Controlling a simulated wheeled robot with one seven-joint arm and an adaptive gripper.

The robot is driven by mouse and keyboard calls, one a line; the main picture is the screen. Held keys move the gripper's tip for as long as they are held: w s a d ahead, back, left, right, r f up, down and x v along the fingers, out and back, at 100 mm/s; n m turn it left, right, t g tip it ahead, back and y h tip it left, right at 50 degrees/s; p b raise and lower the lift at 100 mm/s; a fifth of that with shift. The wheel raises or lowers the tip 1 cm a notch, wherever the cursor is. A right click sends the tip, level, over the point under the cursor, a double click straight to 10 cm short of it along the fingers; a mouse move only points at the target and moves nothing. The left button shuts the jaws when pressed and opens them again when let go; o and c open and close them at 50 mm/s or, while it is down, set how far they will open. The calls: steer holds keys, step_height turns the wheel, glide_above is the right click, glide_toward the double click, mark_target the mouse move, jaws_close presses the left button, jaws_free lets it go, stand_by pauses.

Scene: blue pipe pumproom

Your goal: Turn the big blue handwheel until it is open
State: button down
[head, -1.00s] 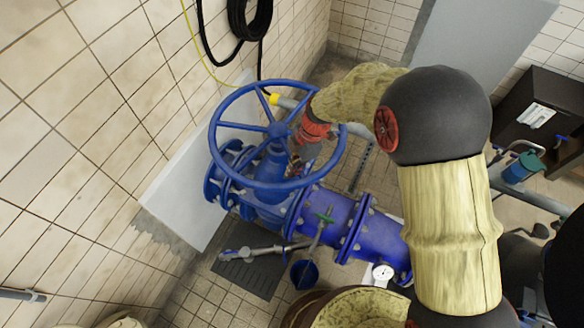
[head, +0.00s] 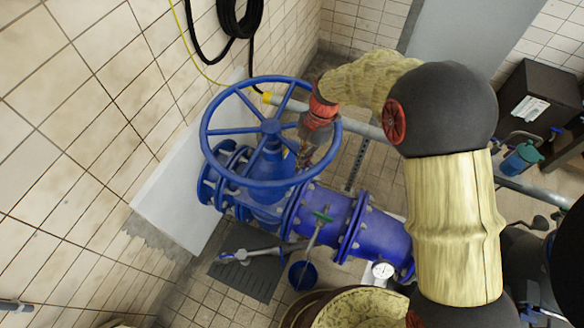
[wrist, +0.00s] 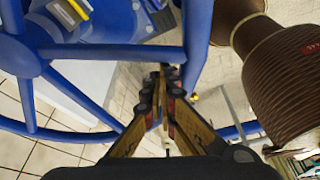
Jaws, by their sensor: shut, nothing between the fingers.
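The big blue handwheel (head: 204,150) sits on top of a blue valve, tilted in view, with several spokes around a central hub (head: 270,126). My gripper (head: 303,160) reaches down at the right part of the wheel, inside the rim. In the wrist view my gripper (wrist: 166,75) has its fingers together with nothing held between them. The fingertips are close to a wheel spoke (wrist: 110,52), near where it meets the rim (wrist: 197,40). I cannot tell whether they touch it. The valve stem is partly hidden below the wheel.
A tiled wall (head: 90,120) stands close on the left, with a black hose (head: 228,25). A grey pipe (head: 360,127) passes behind the wheel.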

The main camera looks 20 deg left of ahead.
steer(key=w+d+b, duration=0.2)
steer(key=w+d, duration=0.1)
steer(key=w, duration=1.6)
steer(key=w+a+n+p, duration=0.3)
steer(key=w+a, duration=0.1)
steer(key=w, duration=0.3)
steer(key=shift+w+a+h+p, duration=0.15)
steer(key=shift+h+p, duration=0.2)
steer(key=shift+h, duration=0.05)
steer(key=shift+a, duration=0.1)
